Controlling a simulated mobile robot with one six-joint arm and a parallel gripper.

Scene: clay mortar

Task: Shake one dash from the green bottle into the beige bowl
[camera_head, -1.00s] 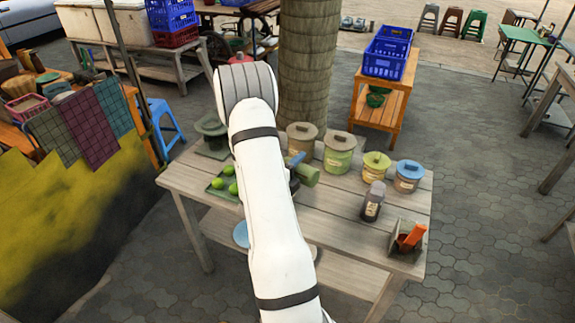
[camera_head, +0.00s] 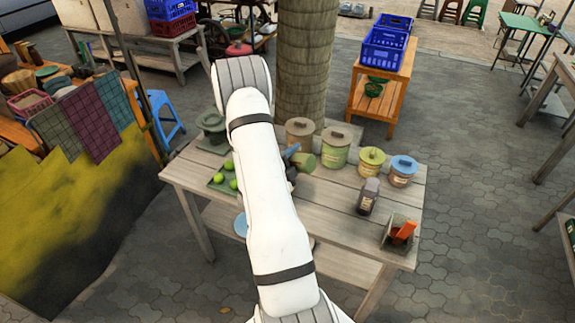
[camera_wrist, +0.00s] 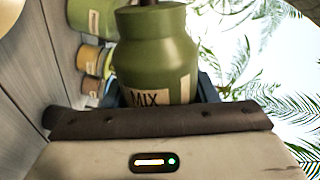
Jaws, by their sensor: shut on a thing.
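My gripper (camera_head: 291,163) is shut on the green bottle (camera_head: 304,161), above the table and mostly behind my white arm in the head view. In the wrist view the green bottle (camera_wrist: 155,55) fills the middle, with part of a "MIX" label showing above the dark gripper edge. The tabletop runs down the left of that view, so the bottle lies well over on its side in the air. A curved beige edge (camera_wrist: 9,14) at the top left corner of the wrist view may be the beige bowl. I cannot make out the bowl in the head view; my arm covers that area.
Several lidded canisters, including a green one (camera_head: 335,148) and a blue-lidded one (camera_head: 402,171), stand along the table's back right. A dark bottle (camera_head: 367,196) and a box with an orange scoop (camera_head: 400,233) stand right. Limes on a tray (camera_head: 222,184) lie left. A trunk (camera_head: 302,60) rises behind.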

